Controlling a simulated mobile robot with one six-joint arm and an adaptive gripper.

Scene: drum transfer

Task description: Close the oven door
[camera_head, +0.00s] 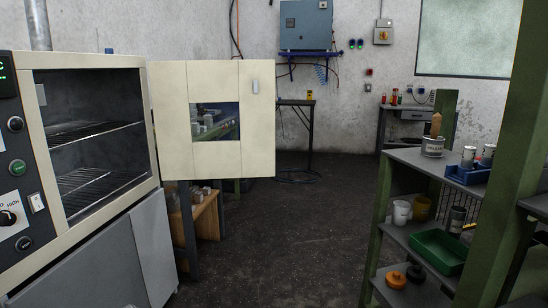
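The oven (45,222) stands at the left, a cream cabinet with a dark opening. Its cream oven door (172,112) is wide open, swung out to the right of the opening. Inside the oven, wire racks (85,185) show and look empty. My gripper is not in view.
Green-framed shelves (375,235) at the right hold cans, cups and a green tray (438,250). A wooden shelf unit (206,222) stands behind the door. The dark floor (290,240) between oven and shelves is clear. A grey wall cabinet (306,25) hangs at the back.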

